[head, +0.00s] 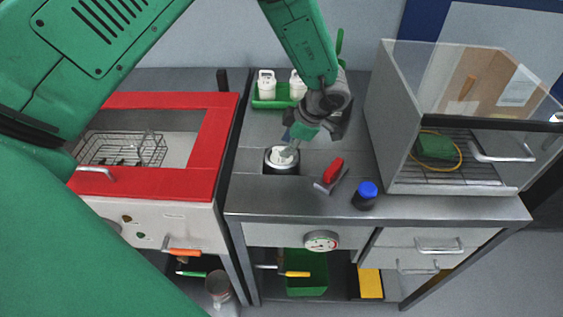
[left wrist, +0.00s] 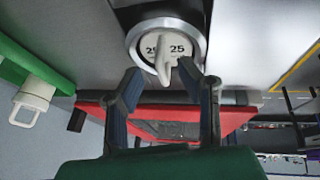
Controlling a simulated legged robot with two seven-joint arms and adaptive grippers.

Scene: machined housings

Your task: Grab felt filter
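A white round piece (head: 283,156) with a raised tab sits in a metal ring in the grey bench; I take it for the felt filter, though its material is unclear. In the left wrist view the white piece (left wrist: 153,48) shows the number 25 on both sides of its tab. My left gripper (head: 291,139) is right above it, pointing down. In the left wrist view the left gripper (left wrist: 161,72) is open, its two dark fingers apart on either side of the tab, with visible gaps. My right gripper is not in view.
A green tray (head: 271,104) with white handled containers stands behind. A red-handled tool (head: 331,176) and a blue-capped jar (head: 364,195) are on the bench to the right. A red-framed basin (head: 215,150) is left; a clear-fronted cabinet (head: 392,150) is right.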

